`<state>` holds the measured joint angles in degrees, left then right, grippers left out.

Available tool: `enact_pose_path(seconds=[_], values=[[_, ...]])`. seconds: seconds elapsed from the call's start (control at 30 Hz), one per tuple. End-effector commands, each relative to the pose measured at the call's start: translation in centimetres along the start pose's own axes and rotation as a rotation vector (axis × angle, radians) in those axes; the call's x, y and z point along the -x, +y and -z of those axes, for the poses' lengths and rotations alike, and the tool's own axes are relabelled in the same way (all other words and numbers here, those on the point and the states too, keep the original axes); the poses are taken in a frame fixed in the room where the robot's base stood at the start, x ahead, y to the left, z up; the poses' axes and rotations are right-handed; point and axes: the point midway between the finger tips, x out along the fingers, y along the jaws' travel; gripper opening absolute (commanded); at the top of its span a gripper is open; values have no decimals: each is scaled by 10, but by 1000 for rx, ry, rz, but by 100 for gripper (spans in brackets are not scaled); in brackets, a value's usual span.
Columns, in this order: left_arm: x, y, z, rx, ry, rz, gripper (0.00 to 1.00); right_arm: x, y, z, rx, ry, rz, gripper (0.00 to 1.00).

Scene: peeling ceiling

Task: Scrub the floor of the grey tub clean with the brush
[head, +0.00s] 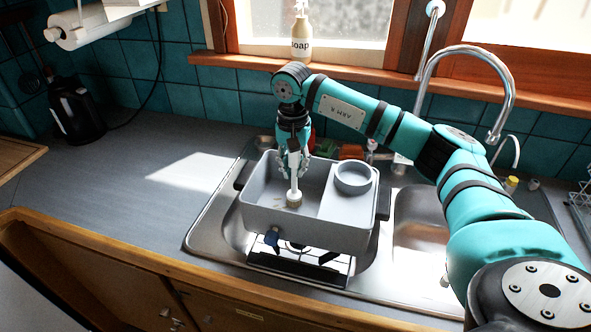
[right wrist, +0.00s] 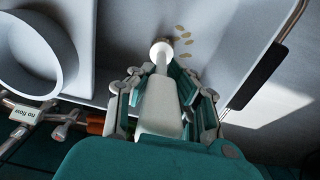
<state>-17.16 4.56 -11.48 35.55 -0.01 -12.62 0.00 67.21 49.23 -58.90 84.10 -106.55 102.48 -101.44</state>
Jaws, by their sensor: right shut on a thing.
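The grey tub (head: 345,240) stands over the sink. My right gripper (head: 294,170) reaches down into its left, deeper part and is shut on the white handle of the brush (head: 294,187). The brush is nearly upright, with its round head low at the tub floor; whether it touches is hard to tell. In the right wrist view the brush (right wrist: 158,105) sits between the fingers. Several small tan spots (right wrist: 186,35) lie on the tub floor beside and beyond the brush head. My left gripper is not in view.
A round grey cup (head: 353,180) sits on the tub's raised right part. The steel sink (head: 415,225) and tall faucet (head: 500,75) are at the right. A soap bottle (head: 301,40) stands on the sill behind my arm. The counter (head: 130,190) at left is mostly clear.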

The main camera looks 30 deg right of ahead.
Motion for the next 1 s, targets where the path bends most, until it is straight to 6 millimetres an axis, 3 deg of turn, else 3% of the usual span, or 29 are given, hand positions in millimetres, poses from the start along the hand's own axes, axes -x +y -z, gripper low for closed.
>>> enact_pose_path(seconds=[0.17, 0.5, 0.8, 1.0], values=[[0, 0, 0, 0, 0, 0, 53, -1, -1, 0, -1, -1, -2, 0], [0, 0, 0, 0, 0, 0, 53, 0, -28, -8, -1, -1, -1, 0], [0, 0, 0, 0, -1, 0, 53, 0, -28, -10, 0, -2, -2, 0], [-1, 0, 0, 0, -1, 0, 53, -1, -28, -29, 2, -2, -3, 0]])
